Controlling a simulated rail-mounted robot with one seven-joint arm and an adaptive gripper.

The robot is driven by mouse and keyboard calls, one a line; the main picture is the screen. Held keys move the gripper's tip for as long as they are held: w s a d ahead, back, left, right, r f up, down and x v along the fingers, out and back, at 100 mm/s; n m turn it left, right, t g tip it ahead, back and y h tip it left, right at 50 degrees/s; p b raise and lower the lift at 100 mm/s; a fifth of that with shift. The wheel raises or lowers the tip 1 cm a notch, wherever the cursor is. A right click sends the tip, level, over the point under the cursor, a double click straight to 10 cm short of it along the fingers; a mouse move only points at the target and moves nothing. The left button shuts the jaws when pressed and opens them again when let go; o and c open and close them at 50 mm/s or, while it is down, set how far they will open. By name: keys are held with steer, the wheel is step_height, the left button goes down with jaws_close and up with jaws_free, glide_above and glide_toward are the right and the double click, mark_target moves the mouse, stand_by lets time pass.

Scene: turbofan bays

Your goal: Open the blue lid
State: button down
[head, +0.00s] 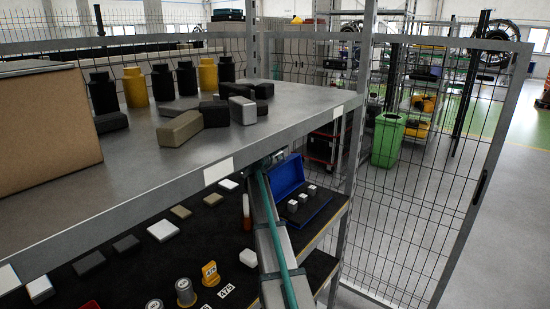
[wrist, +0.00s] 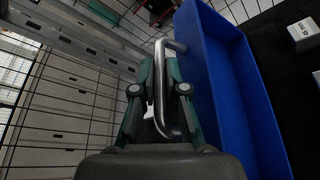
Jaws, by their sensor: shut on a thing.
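The blue lid (head: 287,177) stands raised at the back left of its low box (head: 322,214) on the lower shelf in the head view. The box has a dark inside with small white cubes (head: 303,197). In the wrist view the inner face and rim of the lid (wrist: 232,85) fill the middle right, with a bent metal handle (wrist: 160,75) on its left side. My gripper (wrist: 160,92) is shut on this handle, one finger on each side. In the head view my arm and the shelf above hide most of the gripper.
The upper shelf (head: 225,150) carries a cardboard box (head: 45,120), black and yellow bottles and grey blocks; its edge lies close above my arm. Several small parts lie on the lower shelf (head: 130,275) to the left. A mesh panel (head: 430,170) stands at right.

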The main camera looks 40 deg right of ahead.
mark_target(281, 165)
steer(key=s, duration=0.1)
steer(key=s+m+b, duration=0.1)
steer(key=s+b, duration=0.1)
steer(key=shift+d+r+t, duration=0.25)
steer(key=shift+d+t, duration=0.05)
steer(key=shift+d, duration=0.05)
steer(key=shift+s+r+m, duration=0.15)
steer(key=shift+m, duration=0.15)
steer(key=shift+r, duration=0.1)
steer(key=c, duration=1.5)
jaws_free()
steer(key=v, duration=1.2)
